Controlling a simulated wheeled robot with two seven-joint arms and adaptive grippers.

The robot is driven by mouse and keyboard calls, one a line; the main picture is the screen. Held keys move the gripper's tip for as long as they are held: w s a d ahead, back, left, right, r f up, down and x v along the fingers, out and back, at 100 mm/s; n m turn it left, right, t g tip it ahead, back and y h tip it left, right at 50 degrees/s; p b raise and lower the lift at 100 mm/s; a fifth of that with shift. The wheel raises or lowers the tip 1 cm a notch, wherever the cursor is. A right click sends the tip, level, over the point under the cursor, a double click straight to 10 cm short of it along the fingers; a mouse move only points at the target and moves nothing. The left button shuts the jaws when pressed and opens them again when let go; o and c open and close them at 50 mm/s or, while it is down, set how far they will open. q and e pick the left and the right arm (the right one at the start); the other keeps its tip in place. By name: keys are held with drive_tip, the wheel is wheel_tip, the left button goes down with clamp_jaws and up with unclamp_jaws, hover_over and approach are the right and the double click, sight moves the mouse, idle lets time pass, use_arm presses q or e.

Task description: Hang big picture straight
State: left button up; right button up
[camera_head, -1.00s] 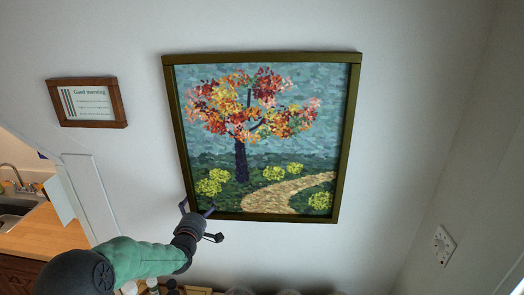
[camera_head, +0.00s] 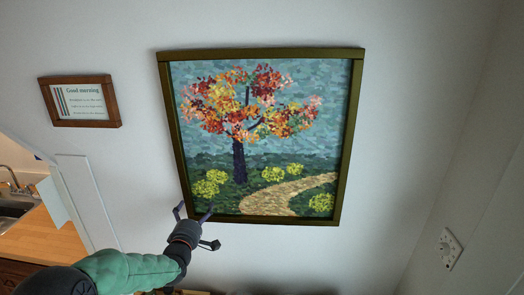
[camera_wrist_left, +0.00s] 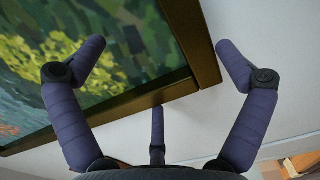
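The big picture (camera_head: 250,135), a tree with orange and red leaves in a dark olive frame, hangs on the white wall. It looks close to level, though the view angle makes its exact tilt hard to judge. My left gripper (camera_head: 194,212) is open at the frame's lower left corner. In the left wrist view, the fingers of the left gripper (camera_wrist_left: 160,52) are spread wide, with a frame corner (camera_wrist_left: 205,75) between them. I cannot tell whether any finger touches the frame. My right gripper is not in view.
A small "Good morning" sign (camera_head: 80,101) in a brown frame hangs to the left. A wooden counter with a sink (camera_head: 14,205) is at the lower left. A white wall plate (camera_head: 449,249) is on the right wall. The wall right of the picture is clear.

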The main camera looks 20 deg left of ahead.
use_arm(q)
drive_tip(key=r+b+v, duration=0.1)
drive_tip(key=v, duration=0.6)
drive_tip(key=shift+d+r, duration=0.2)
drive_tip(key=shift+d, duration=0.05)
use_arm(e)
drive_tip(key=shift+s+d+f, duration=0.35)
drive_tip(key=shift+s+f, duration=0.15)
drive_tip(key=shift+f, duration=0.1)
use_arm(q)
drive_tip(key=shift+s, duration=0.15)
